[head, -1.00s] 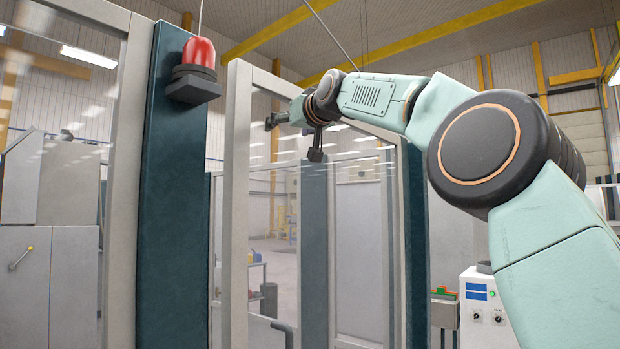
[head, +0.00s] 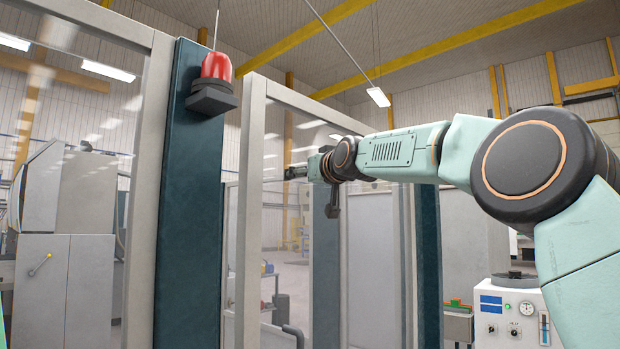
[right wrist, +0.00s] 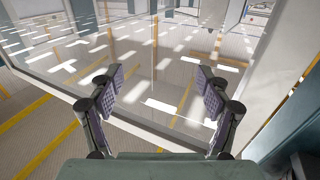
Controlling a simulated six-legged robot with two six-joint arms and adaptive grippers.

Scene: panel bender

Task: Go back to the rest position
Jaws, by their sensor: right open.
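My right arm reaches in from the right in the head view, with its gripper (head: 292,173) raised in front of the framed glass panel. In the right wrist view the right gripper (right wrist: 161,88) shows two padded fingers spread wide apart, with nothing between them. My left gripper is not in view.
A red beacon (head: 216,67) sits on a bracket on the dark teal post (head: 188,220). A glass door with a pale frame (head: 240,200) stands close to my right gripper. A white control box (head: 513,310) stands at the lower right. A grey cabinet (head: 62,290) is at the left.

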